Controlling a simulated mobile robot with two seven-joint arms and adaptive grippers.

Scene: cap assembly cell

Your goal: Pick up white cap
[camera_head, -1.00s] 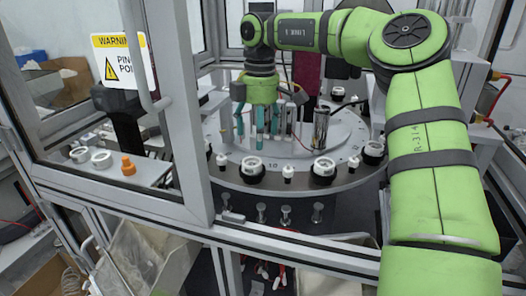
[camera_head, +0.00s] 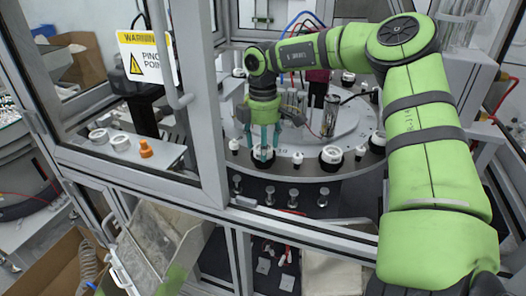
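Several white caps sit in black holders around the rim of the round grey turntable (camera_head: 322,172). One white cap (camera_head: 331,154) is right of my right gripper, and another white cap (camera_head: 378,138) is farther right. My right gripper (camera_head: 263,151) points down at the front rim. Its teal fingers are spread, one on each side of a white cap (camera_head: 263,154) in its black holder. The fingers partly hide this cap, and I cannot tell whether they touch it. My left gripper is not in view.
Small white pegs (camera_head: 297,158) stand between the holders. White rings (camera_head: 121,143) and an orange part (camera_head: 146,149) sit on a ledge at left.

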